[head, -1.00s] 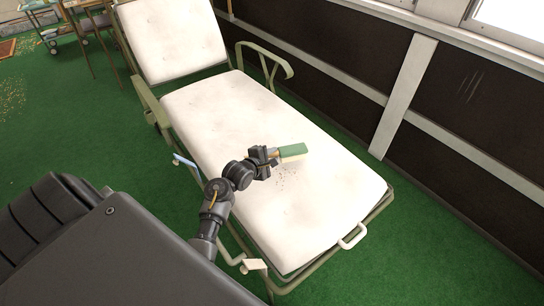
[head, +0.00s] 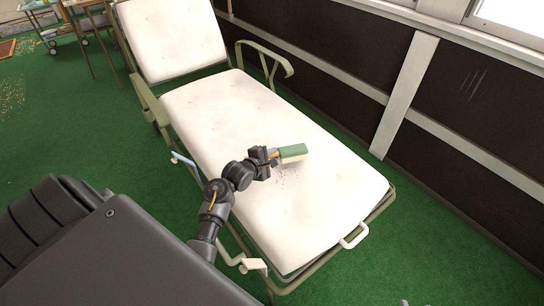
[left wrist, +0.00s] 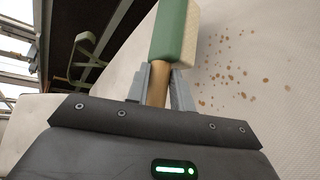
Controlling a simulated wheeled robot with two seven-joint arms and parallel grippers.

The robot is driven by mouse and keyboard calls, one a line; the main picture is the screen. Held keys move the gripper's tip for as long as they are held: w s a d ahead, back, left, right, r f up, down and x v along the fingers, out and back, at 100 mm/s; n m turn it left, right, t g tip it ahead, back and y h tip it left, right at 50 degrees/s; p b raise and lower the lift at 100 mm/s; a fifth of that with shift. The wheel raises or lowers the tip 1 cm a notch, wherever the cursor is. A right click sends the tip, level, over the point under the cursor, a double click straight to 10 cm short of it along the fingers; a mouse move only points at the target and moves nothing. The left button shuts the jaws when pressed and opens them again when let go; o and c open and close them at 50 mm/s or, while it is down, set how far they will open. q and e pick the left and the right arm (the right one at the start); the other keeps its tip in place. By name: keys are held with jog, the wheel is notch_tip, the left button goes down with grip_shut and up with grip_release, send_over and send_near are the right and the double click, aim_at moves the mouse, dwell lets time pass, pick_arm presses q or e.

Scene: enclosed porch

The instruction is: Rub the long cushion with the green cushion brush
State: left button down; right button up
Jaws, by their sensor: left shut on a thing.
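The long cushion (head: 220,115) is off-white with faint smudges and lies on the seat of a green-framed lounger. The green cushion brush (head: 292,150) has a green back, pale bristles and a wooden handle. My left gripper (head: 268,157) is shut on its handle, over the cushion's middle. In the left wrist view the brush (left wrist: 174,32) extends from between the jaws, and brown crumbs (left wrist: 230,72) lie on the cushion beside it. I cannot tell for sure whether the bristles touch the cushion. My right gripper is not in view.
The lounger's backrest cushion (head: 172,38) rises at the far end. Green armrests (head: 265,58) flank the seat. A dark panelled wall (head: 330,60) runs along the right side. A cart (head: 55,30) stands at the far left.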

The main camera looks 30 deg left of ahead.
pick_arm(q)
jog(key=shift+f+b, duration=0.3)
jog(key=shift+f, duration=0.65)
dwell(0.5)
jog(key=s+p, duration=0.2)
jog(key=p, duration=0.1)
jog(key=shift+s+a+r, duration=0.1)
jog(key=shift+a+r, duration=0.1)
jog(key=shift+a, duration=0.2)
jog(key=shift+s+a+f+p, duration=0.2)
jog(key=shift+s+p, duration=0.3)
jog(key=shift+s, duration=0.15)
jog(key=shift+s+a+r+p, duration=0.1)
jog(key=shift+s+a+p, duration=0.1)
jog(key=shift+s+p, duration=0.35)
jog(key=shift+s+a+p, duration=0.15)
jog(key=shift+s+p, duration=0.3)
jog(key=shift+p, duration=0.15)
jog(key=shift+s+a+p, duration=0.2)
jog(key=shift+s+p, duration=0.15)
jog(key=shift+s, duration=0.25)
jog(key=shift+s+f, duration=0.2)
jog(key=shift+f, duration=0.1)
